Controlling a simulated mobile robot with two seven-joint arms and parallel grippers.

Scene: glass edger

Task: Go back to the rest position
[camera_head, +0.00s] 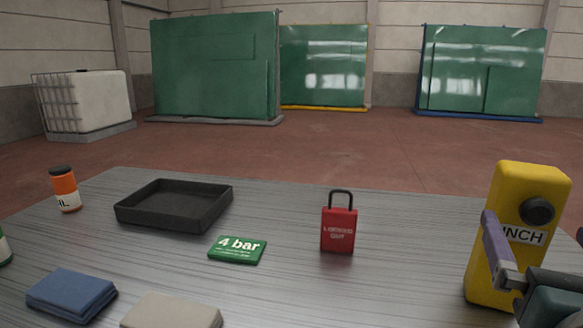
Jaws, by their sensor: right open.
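My right gripper (533,228) comes in at the bottom right corner, in front of a yellow box (528,185) with a dark round knob and a label ending in "NCH". Its jaws are open; one purple-grey finger shows in front of the box's left side, and the other is mostly cut off at the picture's edge. I cannot tell whether the finger touches the box. My left gripper is not in view.
On the grey table (290,205) are a red padlock-shaped tag (338,230), a green "4 bar" card (237,250), an empty black tray (128,216), an orange bottle (65,188), a blue folded cloth (70,295) and a beige one (172,312). Green glass racks stand far behind.

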